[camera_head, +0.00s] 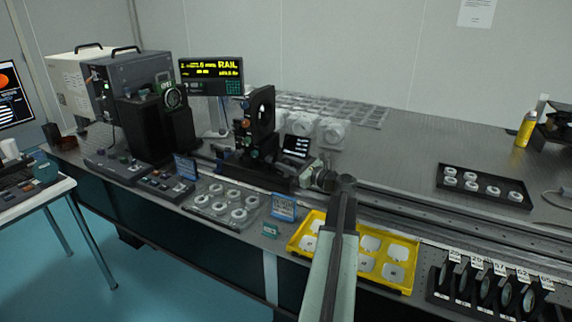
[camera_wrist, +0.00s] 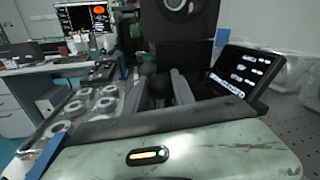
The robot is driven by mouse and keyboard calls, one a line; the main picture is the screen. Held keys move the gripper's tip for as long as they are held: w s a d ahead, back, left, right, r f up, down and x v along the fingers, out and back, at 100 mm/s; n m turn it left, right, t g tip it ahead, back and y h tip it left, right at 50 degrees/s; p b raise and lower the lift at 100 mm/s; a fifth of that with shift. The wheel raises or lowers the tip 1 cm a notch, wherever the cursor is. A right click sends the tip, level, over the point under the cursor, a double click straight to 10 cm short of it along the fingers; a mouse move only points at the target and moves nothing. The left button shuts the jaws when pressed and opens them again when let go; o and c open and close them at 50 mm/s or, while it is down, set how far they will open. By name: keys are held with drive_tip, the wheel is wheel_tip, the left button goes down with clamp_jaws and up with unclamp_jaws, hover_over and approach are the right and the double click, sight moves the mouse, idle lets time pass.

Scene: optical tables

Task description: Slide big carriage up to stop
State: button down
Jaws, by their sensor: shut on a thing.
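The big carriage (camera_head: 258,172) is a black block on the rail, with a tall black optic mount (camera_head: 259,118) standing upright on it. My gripper (camera_head: 314,172) is at the carriage's right end, low over the rail. In the wrist view my gripper (camera_wrist: 164,92) is shut on a dark rounded knob (camera_wrist: 160,84) between its fingers. The knob seems to belong to the carriage, though the joint is partly hidden. I cannot clearly make out the stop. A black housing (camera_head: 150,130) with a round lens ring stands at the left, with a gap to the mount.
The rail (camera_head: 430,207) runs clear to the right. A yellow tray (camera_head: 404,288) and a rack of black lens holders (camera_head: 480,296) lie in front. A clear tray of rings (camera_head: 212,212) sits front left. A small dark display (camera_head: 297,146) stands behind the carriage.

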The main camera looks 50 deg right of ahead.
drive_tip(key=shift+w+a, duration=0.15)
drive_tip(key=shift+w, duration=0.6)
drive_tip(key=c, duration=1.1)
unclamp_jaws()
drive_tip(key=shift+o, duration=0.2)
drive_tip(key=s, duration=0.8)
